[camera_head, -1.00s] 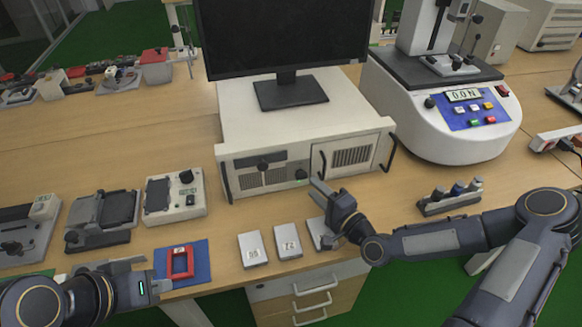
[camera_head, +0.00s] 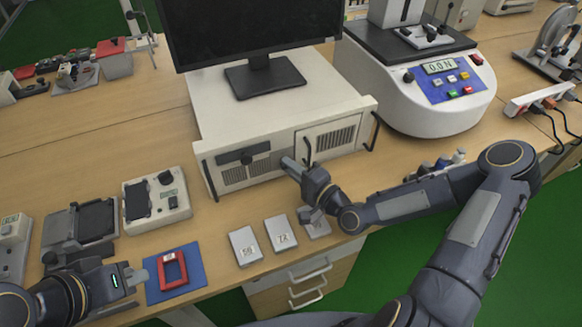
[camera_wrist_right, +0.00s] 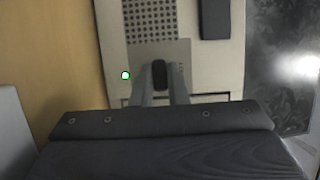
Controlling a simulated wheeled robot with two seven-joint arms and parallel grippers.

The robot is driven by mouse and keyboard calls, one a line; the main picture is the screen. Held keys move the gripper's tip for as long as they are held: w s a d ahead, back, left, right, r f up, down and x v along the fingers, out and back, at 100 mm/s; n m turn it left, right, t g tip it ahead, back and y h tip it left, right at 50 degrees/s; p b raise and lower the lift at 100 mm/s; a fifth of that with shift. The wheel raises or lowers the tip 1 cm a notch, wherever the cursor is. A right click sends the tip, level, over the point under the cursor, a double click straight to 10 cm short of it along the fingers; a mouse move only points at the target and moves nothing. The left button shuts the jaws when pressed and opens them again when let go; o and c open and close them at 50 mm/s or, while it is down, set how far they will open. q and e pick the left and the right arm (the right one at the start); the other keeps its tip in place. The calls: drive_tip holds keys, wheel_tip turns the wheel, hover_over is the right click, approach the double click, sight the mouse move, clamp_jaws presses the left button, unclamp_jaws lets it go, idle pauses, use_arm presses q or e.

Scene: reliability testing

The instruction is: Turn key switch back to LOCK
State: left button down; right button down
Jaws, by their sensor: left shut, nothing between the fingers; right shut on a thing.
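The key switch (camera_wrist_right: 160,75) shows in the right wrist view as a dark oval knob on a grey plate, its long side running up and down in that picture. My right gripper (camera_wrist_right: 161,92) is shut on it, one finger on each side. In the head view my right gripper (camera_head: 287,163) is at the front panel of the beige case (camera_head: 205,175) and hides the switch. Small marks beside the knob are too small to read. My left gripper (camera_head: 140,277) is shut and empty, beside a red frame (camera_head: 172,270) on a blue mat (camera_head: 192,263).
A lit green lamp (camera_wrist_right: 125,75) is close to the switch. The case carries a monitor (camera_head: 255,40) and has black handles (camera_head: 374,132). Small grey numbered blocks (camera_head: 244,246) lie in front. A force tester (camera_head: 430,95) stands at the right.

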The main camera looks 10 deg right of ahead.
drive_tip(key=shift+n, duration=0.3)
drive_tip(key=shift+n+g+h+b, duration=0.3)
drive_tip(key=shift+n+g+h, duration=0.2)
drive_tip(key=shift+n, duration=0.7)
drive_tip(key=shift+a+r+n+h+b, duration=0.1)
drive_tip(key=shift+n+h+b, duration=0.35)
drive_tip(key=shift+n, duration=0.65)
drive_tip(key=n+g+h+b, duration=0.1)
drive_tip(key=n+h+b, duration=0.1)
drive_tip(key=n+b, duration=0.1)
drive_tip(key=shift+a, duration=0.1)
drive_tip(key=shift+s+a+r+n+h+b, duration=0.1)
drive_tip(key=shift+n+h+b, duration=0.6)
drive_tip(key=shift+n, duration=0.4)
drive_tip(key=shift+r+n+h, duration=0.1)
drive_tip(key=shift+n+h, duration=0.25)
drive_tip(key=shift+n, duration=0.25)
drive_tip(key=shift+n+h, duration=0.6)
drive_tip(key=shift+n, duration=0.2)
